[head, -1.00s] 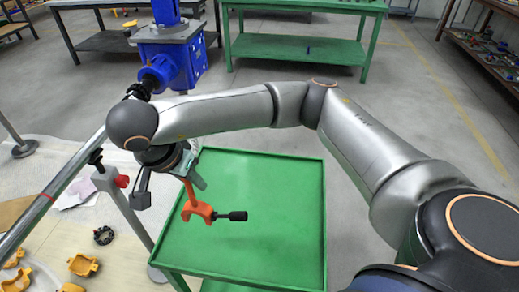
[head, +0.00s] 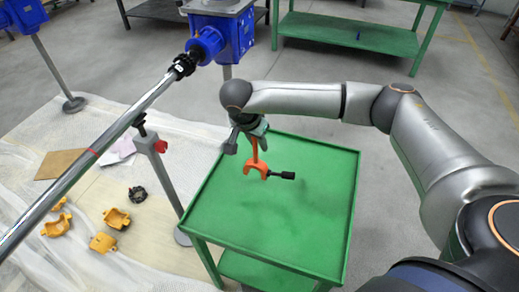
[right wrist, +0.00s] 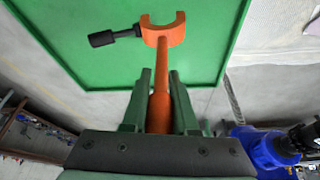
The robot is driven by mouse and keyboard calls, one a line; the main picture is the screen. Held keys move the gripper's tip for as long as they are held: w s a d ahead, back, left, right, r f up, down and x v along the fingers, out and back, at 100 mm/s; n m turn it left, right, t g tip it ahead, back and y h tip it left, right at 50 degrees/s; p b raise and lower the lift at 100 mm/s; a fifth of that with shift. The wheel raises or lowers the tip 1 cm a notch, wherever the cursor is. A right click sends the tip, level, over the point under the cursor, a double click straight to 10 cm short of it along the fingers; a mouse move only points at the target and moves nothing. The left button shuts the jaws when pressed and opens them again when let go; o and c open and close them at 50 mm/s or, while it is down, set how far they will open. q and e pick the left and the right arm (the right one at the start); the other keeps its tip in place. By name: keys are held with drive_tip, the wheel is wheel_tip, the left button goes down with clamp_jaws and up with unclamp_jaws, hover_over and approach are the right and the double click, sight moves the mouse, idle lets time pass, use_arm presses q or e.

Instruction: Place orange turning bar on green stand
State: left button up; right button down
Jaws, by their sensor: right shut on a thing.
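The orange turning bar (head: 254,168) has a C-shaped hook end and a black knurled handle sticking out to the right. My right gripper (head: 253,133) is shut on the bar's shaft and holds it hook-end down over the green stand (head: 310,240). In the right wrist view the shaft of the bar (right wrist: 163,75) runs between the two fingers (right wrist: 160,100), with the hook and black handle in front of the green top (right wrist: 60,30). I cannot tell whether the hook touches the stand's top. The stand's top is otherwise bare. My left gripper is not in view.
A long shiny shaft (head: 110,137) runs from a blue gearbox (head: 222,37) down to the lower left. A grey support post (head: 160,170) stands left of the stand. Several yellow clamp parts (head: 103,242) and a black ring (head: 138,195) lie on the floor mat. A green table (head: 345,35) stands behind.

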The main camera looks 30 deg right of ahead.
drive_tip(key=x, duration=0.4)
drive_tip(key=shift+s+a+f, duration=0.1)
drive_tip(key=shift+a, duration=0.15)
drive_tip(key=shift+f, duration=0.15)
drive_tip(key=c, duration=0.7)
unclamp_jaws()
